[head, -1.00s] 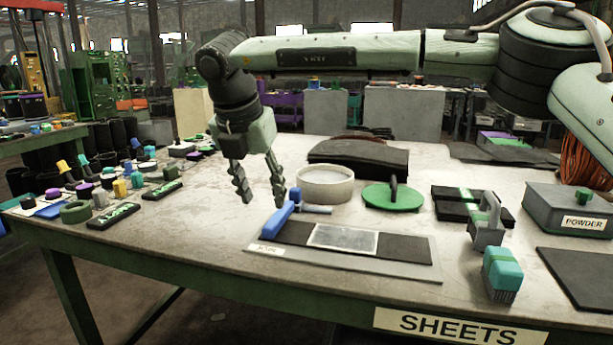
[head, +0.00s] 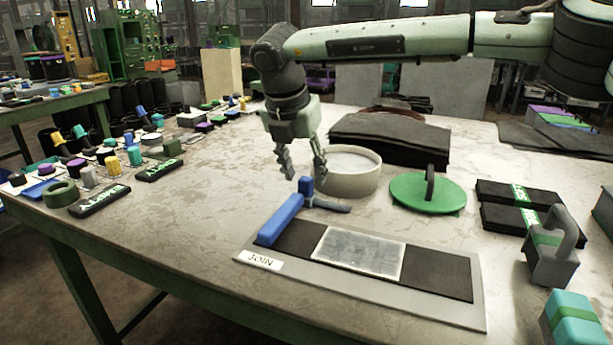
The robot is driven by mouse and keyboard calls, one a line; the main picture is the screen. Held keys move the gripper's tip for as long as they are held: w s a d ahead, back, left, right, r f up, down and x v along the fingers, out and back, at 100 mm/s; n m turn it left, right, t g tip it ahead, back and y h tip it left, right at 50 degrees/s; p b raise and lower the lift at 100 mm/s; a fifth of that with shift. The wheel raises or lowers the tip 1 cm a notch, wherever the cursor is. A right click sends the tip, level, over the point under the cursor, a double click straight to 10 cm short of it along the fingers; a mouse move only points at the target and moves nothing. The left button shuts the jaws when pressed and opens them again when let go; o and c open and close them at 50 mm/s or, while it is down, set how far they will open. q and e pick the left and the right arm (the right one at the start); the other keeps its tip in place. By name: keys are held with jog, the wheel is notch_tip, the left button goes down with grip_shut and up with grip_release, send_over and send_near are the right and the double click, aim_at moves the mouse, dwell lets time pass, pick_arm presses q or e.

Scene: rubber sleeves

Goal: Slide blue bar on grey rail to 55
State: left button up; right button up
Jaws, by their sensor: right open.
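A blue bar (head: 280,219) with a raised blue block (head: 306,186) at its far end lies across the left end of a black strip (head: 292,240). The strip lies on a grey board (head: 400,302) labelled JOIN. A grey rod (head: 328,204), perhaps the rail, runs right from the blue block; no scale marks or 55 can be read. My right gripper (head: 305,178) points down, open and empty, close above and behind the blue block. I cannot tell if it touches the block. My left gripper is not in view.
A white round dish (head: 350,184) stands just right of my gripper. A green disc with a handle (head: 428,194) and black sheets (head: 390,139) lie behind the board. A grey-handled tool (head: 551,258) stands at right.

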jog(key=shift+x, duration=1.35)
grip_shut()
